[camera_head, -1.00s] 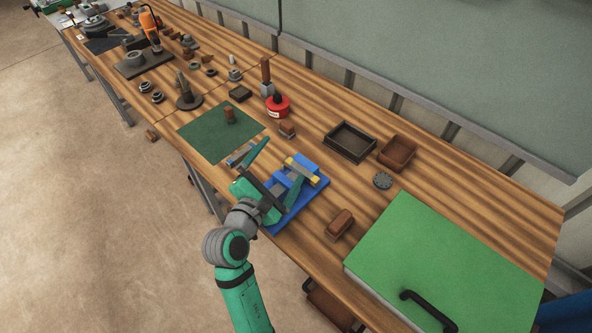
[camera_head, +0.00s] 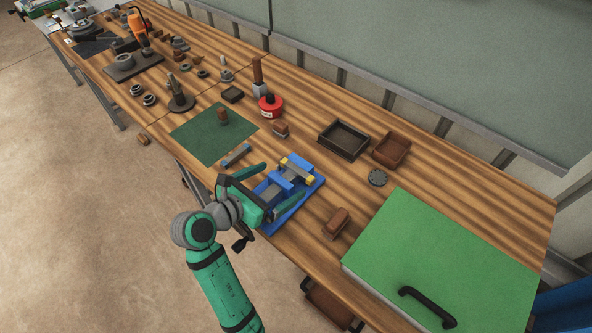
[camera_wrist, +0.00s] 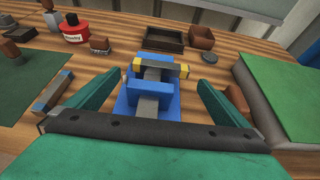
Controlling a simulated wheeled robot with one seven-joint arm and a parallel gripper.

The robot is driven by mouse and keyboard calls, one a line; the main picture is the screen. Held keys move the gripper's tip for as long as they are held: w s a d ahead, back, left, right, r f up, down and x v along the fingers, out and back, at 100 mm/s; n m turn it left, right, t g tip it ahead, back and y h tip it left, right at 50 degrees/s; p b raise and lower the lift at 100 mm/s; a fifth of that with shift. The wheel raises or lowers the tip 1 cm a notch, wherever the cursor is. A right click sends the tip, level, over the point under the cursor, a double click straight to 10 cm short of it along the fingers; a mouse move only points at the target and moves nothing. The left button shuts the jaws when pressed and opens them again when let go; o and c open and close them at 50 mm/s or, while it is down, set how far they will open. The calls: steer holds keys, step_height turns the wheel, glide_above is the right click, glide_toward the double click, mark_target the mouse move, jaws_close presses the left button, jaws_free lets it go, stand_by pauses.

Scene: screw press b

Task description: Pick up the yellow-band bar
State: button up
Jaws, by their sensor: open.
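The yellow-band bar (camera_head: 297,170) is a grey bar with yellow bands near its ends. It lies across the top of the far part of the blue vise (camera_head: 313,188). In the wrist view the yellow-band bar (camera_wrist: 160,68) runs left to right, ahead of the fingertips and midway between them. My gripper (camera_head: 284,182) is open and empty at the near side of the vise, its fingers pointing toward the bar. The wrist view shows the open fingers of my gripper (camera_wrist: 160,88) on either side of the vise, with no contact on the bar visible.
A blue-ended bar (camera_head: 236,155) lies left of the vise by the green mat (camera_head: 205,140). A brown-topped brush (camera_head: 336,222) and a large green-topped box (camera_head: 440,260) stand to the right. A dark tray (camera_head: 344,140) and a brown bin (camera_head: 391,149) are behind.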

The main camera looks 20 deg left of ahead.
mark_target(294, 172)
steer(key=shift+x, duration=2.7)
steer(key=shift+f, duration=0.15)
steer(key=c, duration=1.1)
